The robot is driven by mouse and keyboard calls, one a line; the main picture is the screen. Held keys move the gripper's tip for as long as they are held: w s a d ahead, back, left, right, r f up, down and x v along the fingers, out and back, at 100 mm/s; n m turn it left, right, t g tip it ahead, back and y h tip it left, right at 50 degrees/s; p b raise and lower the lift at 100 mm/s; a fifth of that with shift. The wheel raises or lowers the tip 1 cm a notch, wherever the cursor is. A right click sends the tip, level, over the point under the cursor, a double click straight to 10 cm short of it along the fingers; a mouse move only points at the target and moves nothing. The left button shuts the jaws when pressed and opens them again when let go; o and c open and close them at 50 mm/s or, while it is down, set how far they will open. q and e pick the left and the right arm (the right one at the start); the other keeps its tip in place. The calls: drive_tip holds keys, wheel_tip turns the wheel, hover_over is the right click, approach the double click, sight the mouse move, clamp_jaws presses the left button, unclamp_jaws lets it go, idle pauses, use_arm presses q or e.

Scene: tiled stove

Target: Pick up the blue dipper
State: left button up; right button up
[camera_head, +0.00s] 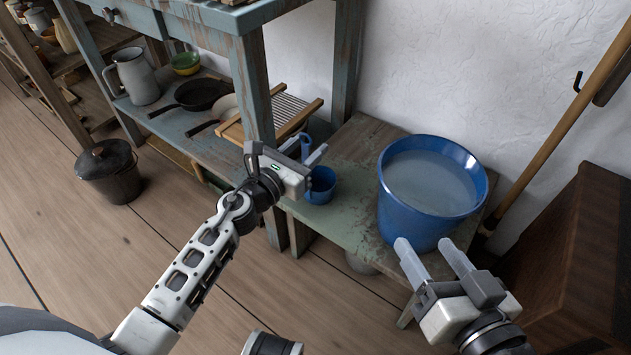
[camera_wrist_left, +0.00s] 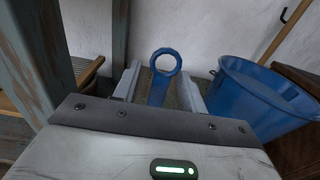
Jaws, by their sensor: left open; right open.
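The blue dipper (camera_head: 321,186) stands on the worn green bench, left of the blue bucket. Its upright handle with a ring at the top (camera_wrist_left: 166,64) shows in the left wrist view. My left gripper (camera_head: 310,152) is open, with its fingers pointing towards the dipper. In the left wrist view the handle appears between the two open fingers (camera_wrist_left: 157,84); I cannot tell whether they touch it. The dipper's cup is hidden in that view. My right gripper (camera_head: 430,255) is open and empty in front of the bucket.
The blue bucket (camera_head: 399,215) of water stands on the green bench (camera_head: 345,222), close right of the dipper. A blue-grey shelf post (camera_head: 254,85) and a wooden washboard (camera_head: 290,113) are close to my left gripper. A broom handle (camera_head: 560,135) leans at the right.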

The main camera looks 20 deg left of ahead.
use_arm(q)
drive_tip(key=shift+w, duration=0.1)
drive_tip(key=shift+c, duration=0.3)
use_arm(e)
drive_tip(key=shift+r, duration=0.1)
use_arm(q)
clamp_jaws()
drive_tip(key=shift+r, duration=0.1)
use_arm(e)
drive_tip(key=shift+r, duration=0.15)
